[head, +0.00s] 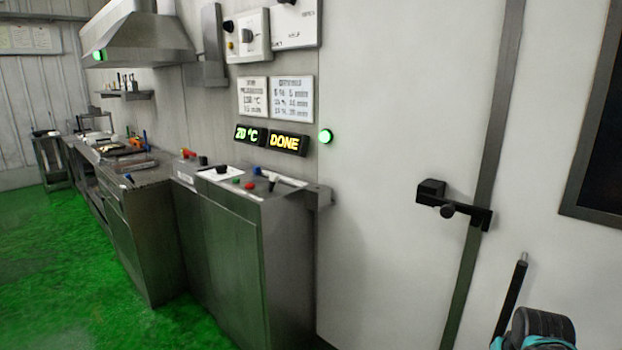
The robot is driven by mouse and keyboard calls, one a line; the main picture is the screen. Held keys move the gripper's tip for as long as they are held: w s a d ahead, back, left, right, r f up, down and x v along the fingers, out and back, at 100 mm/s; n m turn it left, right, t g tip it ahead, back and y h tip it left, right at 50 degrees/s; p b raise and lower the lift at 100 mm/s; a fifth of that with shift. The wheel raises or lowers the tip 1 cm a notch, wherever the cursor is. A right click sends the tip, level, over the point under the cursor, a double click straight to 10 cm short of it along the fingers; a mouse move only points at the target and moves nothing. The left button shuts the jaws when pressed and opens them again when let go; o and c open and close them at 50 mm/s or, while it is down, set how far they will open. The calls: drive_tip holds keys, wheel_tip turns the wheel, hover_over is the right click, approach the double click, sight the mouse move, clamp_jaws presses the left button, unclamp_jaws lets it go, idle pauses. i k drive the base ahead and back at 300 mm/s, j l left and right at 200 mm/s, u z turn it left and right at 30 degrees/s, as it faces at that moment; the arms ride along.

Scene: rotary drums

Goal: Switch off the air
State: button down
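No control is legibly marked as the air switch. The sloped top of a metal console (239,250) carries a black knob on a white plate (221,173), red and green buttons (244,184) and a long pale lever or handle (283,178) at its right end. On the wall above, a white box (249,40) has a rotary knob, and a second white box (295,24) is partly cut off by the top edge. My gripper is not recognisable; only a black and teal part of my arm shows at the lower right.
Displays read "20 °C" (246,134) and "DONE" (288,143); a green lamp (325,136) is lit beside them. A large pale door with a black latch (453,203) stands right of the console. Benches and a hood (140,36) are at left; the green floor (60,260) there is clear.

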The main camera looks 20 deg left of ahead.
sight(273, 179)
drive_tip(key=i+j+u, duration=0.15)
drive_tip(key=u, duration=0.6)
drive_tip(key=i+j+u, duration=0.15)
drive_tip(key=i+u, duration=0.15)
drive_tip(key=i, duration=0.3)
drive_tip(key=i+u, duration=0.25)
drive_tip(key=i, duration=0.85)
drive_tip(key=k+j+z, duration=0.15)
drive_tip(key=k, duration=0.25)
drive_tip(key=i, duration=0.1)
